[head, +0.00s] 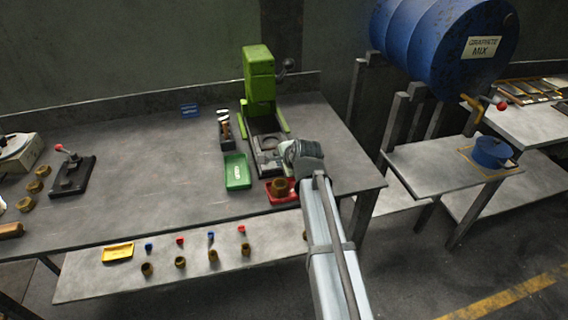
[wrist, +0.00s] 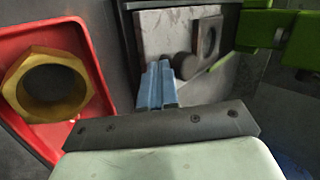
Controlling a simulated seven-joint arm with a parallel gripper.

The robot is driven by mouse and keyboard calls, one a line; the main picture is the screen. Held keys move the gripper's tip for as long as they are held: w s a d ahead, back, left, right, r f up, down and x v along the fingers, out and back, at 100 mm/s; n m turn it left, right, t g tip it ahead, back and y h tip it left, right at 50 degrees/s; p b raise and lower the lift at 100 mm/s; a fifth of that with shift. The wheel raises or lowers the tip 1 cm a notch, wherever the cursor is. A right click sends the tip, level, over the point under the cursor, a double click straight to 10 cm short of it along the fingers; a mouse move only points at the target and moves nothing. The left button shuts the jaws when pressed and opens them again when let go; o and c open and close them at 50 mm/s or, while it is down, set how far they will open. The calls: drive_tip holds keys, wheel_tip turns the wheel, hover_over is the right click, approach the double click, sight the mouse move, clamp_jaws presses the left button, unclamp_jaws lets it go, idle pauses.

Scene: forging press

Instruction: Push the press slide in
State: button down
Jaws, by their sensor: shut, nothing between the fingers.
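The green press (head: 259,75) stands at the back right of the workbench. Its grey press slide (head: 268,158) sticks out at the front, between green rails. In the wrist view the slide (wrist: 160,32) is a grey metal plate with an upright block and a dark round knob (wrist: 184,66). My gripper (head: 284,152) is at the front right of the slide, partly covering it in the head view. Its blue fingers (wrist: 157,85) are shut and empty, close to the plate's near edge and left of the knob. I cannot tell whether they touch.
A red tray (head: 291,197) with a brass hex piece (head: 279,186) lies just in front of the slide. A green tray (head: 237,172) and a tool holder (head: 227,134) stand to its left.

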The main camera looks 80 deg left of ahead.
sight(270, 137)
drive_tip(key=shift+a, duration=0.1)
drive_tip(key=a, duration=1.3)
drive_tip(key=shift+a, duration=0.4)
drive_tip(key=shift+r, duration=0.1)
drive_tip(key=d, duration=0.5)
drive_tip(key=shift+w+d, duration=0.1)
drive_tip(key=shift+w, duration=0.2)
drive_tip(key=v, duration=0.9)
drive_tip(key=shift+r, duration=0.4)
drive_tip(key=shift+w+d, duration=0.1)
drive_tip(key=shift+d, duration=0.05)
